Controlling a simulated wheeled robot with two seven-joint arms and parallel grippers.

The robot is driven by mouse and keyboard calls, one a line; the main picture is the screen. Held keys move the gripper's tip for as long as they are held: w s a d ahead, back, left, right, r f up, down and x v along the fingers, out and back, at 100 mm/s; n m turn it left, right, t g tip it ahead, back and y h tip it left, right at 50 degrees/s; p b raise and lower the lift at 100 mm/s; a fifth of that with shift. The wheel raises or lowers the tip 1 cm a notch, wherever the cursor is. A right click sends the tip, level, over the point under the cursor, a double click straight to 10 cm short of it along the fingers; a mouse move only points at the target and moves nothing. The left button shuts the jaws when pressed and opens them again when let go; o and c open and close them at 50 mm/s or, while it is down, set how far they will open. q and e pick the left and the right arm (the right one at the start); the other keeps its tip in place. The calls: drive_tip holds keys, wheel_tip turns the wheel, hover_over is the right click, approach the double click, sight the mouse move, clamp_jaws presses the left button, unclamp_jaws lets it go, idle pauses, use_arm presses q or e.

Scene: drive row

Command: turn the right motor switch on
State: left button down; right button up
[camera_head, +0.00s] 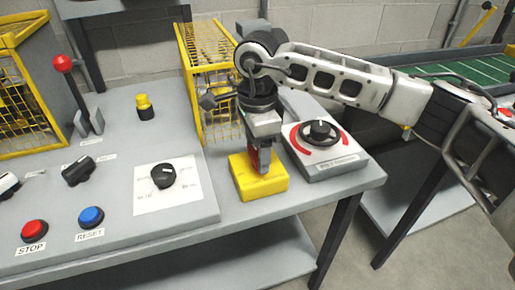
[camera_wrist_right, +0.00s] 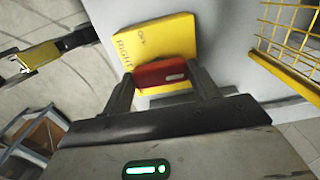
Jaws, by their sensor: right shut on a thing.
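The right motor switch is a yellow box (camera_head: 258,187) near the right end of the grey bench. In the right wrist view the yellow box (camera_wrist_right: 175,38) bears the word RIGHT and a smaller mark that looks like OFF. Its red handle (camera_wrist_right: 160,74) lies between the fingers of my right gripper (camera_wrist_right: 162,86). In the head view my right gripper (camera_head: 262,166) points down onto the box, shut on the red handle, and hides most of it. My left gripper is not in view.
A grey box with a black knob (camera_head: 320,131) stands close right of the gripper. A yellow mesh cage (camera_head: 208,85) stands just behind. Left are a panel knob (camera_head: 163,175), a red STOP button (camera_head: 34,231), a blue RESET button (camera_head: 91,216) and a red-topped lever (camera_head: 63,63).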

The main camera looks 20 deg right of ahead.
drive_tip(key=o, duration=1)
wheel_tip(320, 180, up, 16)
drive_tip(key=shift+r, duration=0.1)
drive_tip(key=shift+s, duration=0.1)
